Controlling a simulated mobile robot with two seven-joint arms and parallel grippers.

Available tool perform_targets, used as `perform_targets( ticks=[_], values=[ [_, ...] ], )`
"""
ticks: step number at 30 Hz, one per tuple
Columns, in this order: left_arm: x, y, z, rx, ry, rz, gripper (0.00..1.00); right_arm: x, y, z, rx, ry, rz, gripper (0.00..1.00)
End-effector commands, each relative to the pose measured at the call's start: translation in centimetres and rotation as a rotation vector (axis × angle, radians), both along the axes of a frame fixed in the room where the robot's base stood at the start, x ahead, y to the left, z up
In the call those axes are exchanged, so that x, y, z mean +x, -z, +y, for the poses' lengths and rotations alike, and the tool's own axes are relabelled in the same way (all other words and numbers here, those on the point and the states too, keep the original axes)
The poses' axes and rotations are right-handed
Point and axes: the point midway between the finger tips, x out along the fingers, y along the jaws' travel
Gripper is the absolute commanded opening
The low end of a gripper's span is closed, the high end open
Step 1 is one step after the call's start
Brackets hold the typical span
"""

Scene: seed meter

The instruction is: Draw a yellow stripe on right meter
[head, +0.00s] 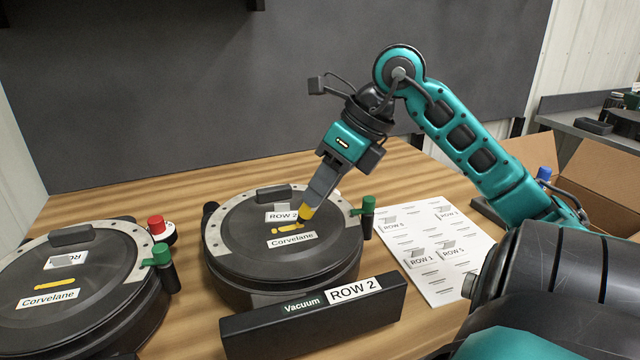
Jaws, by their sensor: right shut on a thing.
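The right meter (240,258) is a round black drum with a grey rim, a "ROW 2" label and a "Corvelane" label (292,240). A short yellow stripe (285,230) shows on its lid just above the Corvelane label. My right gripper (312,202) is over the lid, shut on a yellow marker (307,212). The marker points down at the right end of the stripe; I cannot tell whether its tip touches the lid. The left meter (110,318) has a yellow stripe (55,284) above its Corvelane label. My left gripper is not in view.
A black "Vacuum ROW 2" bar (250,334) stands in front of the right meter. A red knob (157,224) and green-topped handles (368,204) stand by the meters. A label sheet (450,285) lies to the right, with a cardboard box (590,165) behind my right arm.

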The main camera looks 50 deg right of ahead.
Motion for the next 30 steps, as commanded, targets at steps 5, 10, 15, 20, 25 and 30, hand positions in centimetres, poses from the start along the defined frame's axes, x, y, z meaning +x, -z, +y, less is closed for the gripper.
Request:
perform_targets(
  ticks=[5,10,15,20,25,30],
  values=[
    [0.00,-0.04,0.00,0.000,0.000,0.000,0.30,0.01,-0.04,0.00,0.000,0.000,0.000,0.00],
    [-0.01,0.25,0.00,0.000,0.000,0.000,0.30,-0.06,0.07,-0.13,0.000,0.000,-0.001,0.00],
    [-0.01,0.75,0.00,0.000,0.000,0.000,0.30,-0.23,0.18,-0.43,0.000,0.001,0.000,0.00],
    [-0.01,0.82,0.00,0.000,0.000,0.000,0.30,-0.32,0.10,-0.55,0.000,0.001,0.000,0.00],
    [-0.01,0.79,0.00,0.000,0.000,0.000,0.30,-0.32,0.09,-0.55,0.000,0.000,0.001,0.00],
    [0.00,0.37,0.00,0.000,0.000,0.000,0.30,-0.30,-0.44,-0.54,0.000,0.000,0.001,0.00]
  ],
)
